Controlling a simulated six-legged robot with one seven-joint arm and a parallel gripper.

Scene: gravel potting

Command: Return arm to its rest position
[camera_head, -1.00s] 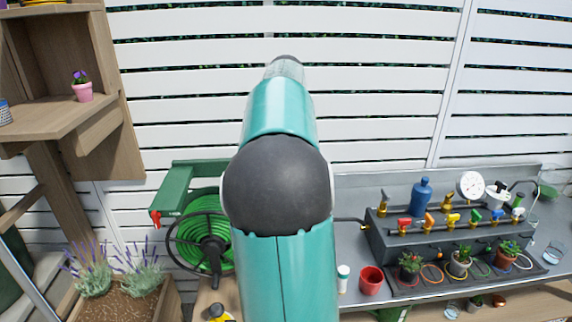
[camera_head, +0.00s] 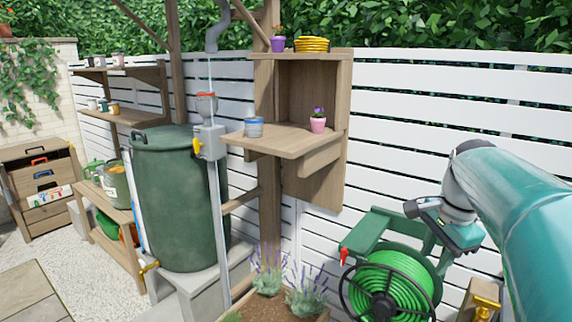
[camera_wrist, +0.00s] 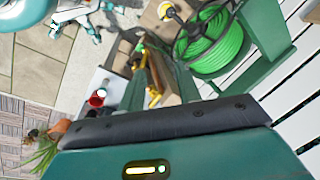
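My gripper (camera_head: 430,222) is at the right of the head view, at the end of my teal arm, which comes in from the right edge. It hangs just above and in front of the green hose reel. In the wrist view, two dark green fingers (camera_wrist: 160,84) stand apart beyond the dark palm bar. Ground and background things show between them, and I see nothing held. The fingertips are small and partly lost against the background.
The hose reel (camera_head: 388,290) with its green hose is close beneath my gripper. A wooden shelf unit (camera_head: 312,180) stands against the white slatted fence (camera_head: 420,110). A lavender planter (camera_head: 268,306) is below. A green water barrel (camera_head: 178,205) stands further left; gravel there is open.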

